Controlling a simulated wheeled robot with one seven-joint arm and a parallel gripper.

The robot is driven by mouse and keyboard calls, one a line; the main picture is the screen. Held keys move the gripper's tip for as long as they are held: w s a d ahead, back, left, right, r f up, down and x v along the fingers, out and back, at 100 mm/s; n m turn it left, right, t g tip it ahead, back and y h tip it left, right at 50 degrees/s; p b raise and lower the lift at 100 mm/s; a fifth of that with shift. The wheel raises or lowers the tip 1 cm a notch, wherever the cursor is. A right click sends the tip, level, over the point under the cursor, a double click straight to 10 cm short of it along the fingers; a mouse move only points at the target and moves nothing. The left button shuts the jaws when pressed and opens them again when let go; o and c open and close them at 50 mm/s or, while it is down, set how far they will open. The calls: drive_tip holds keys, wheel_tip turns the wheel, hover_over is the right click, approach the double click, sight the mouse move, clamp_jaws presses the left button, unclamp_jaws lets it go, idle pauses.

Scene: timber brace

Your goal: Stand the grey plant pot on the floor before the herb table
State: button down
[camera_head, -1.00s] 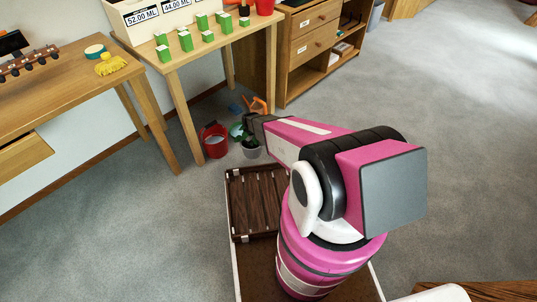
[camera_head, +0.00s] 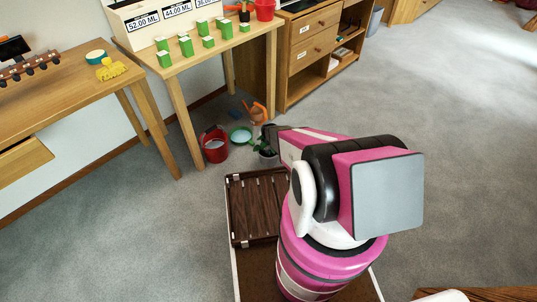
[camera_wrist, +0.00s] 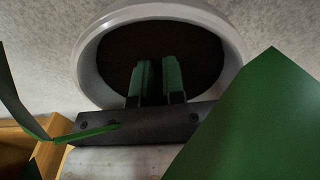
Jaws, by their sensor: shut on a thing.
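The grey plant pot (camera_head: 268,155) with a leafy plant is at the end of my arm in the head view, partly hidden by the arm. In the wrist view its pale round rim (camera_wrist: 88,65) surrounds dark soil. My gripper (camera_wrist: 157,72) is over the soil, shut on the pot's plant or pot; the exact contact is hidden. Large green leaves (camera_wrist: 262,125) cross the wrist view. I cannot tell whether the pot touches the floor. A wooden table (camera_head: 205,65) with green boxes stands behind; which table is the herb table is unclear.
Another wooden table (camera_head: 60,95) is at left, a drawer cabinet (camera_head: 311,50) behind. Carpet at right is clear.

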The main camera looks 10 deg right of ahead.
drive_tip(key=shift+f, duration=0.9)
drive_tip(key=shift+f, duration=0.1)
drive_tip(key=c, duration=1.2)
unclamp_jaws()
wheel_tip(320, 180, up, 12)
drive_tip(key=shift+f, duration=0.1)
drive_tip(key=s+r+m, duration=0.2)
drive_tip(key=s+r, duration=0.5)
drive_tip(key=r, duration=0.5)
drive_tip(key=s+r+m, duration=0.2)
drive_tip(key=s+r, duration=0.5)
drive_tip(key=r, duration=0.5)
drive_tip(key=s+r+m, duration=0.3)
drive_tip(key=s+r, duration=0.4)
drive_tip(key=r, duration=0.4)
drive_tip(key=shift+s+r, duration=0.15)
drive_tip(key=shift+r, duration=0.25)
